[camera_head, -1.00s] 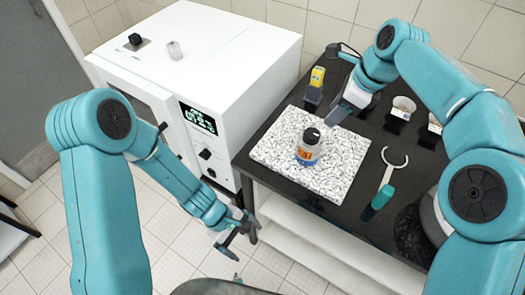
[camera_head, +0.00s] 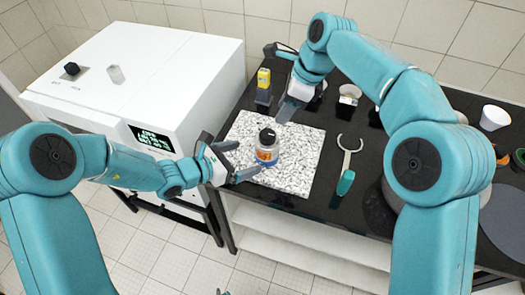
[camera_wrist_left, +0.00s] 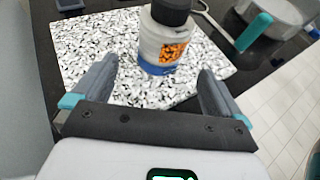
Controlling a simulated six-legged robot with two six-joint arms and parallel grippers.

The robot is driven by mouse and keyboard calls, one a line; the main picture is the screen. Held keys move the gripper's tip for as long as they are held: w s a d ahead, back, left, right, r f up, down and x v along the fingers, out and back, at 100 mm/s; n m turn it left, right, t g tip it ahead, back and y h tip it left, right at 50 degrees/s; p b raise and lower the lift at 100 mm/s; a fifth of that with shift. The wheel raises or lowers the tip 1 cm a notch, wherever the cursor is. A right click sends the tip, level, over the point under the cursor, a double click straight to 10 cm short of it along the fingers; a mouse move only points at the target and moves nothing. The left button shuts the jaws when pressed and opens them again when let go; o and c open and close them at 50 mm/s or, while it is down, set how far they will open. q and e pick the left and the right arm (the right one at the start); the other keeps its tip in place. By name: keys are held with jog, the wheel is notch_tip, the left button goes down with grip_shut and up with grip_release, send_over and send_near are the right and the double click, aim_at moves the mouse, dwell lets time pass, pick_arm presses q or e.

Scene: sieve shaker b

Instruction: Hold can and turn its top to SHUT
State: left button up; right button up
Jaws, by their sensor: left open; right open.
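The can (camera_head: 267,152) stands upright on a speckled white-and-black slab (camera_head: 297,172). It has a pale body with an orange label, a blue base and a black top (camera_head: 267,136). It also shows in the left wrist view (camera_wrist_left: 163,50), its top cut by the frame edge. My left gripper (camera_head: 240,160) is open, low at the can's left side. In the left wrist view its two fingers (camera_wrist_left: 155,85) point toward the can, which stands beyond and between their tips. My right gripper (camera_head: 287,108) is above the slab's far edge, behind the can; its finger gap is hard to see.
A white oven-like cabinet (camera_head: 140,75) with a green display stands at the left. On the black bench (camera_head: 322,195) are a yellow-topped item (camera_head: 263,85), a small cup (camera_head: 349,95) and a teal-handled open-ended tool (camera_head: 347,165). A white bowl (camera_head: 495,117) is farther right.

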aim_at(268, 151)
pick_arm(q)
jog(key=x, duration=0.9)
jog(key=shift+d, duration=0.25)
jog(key=shift+w, duration=0.1)
jog(key=shift+f, duration=0.1)
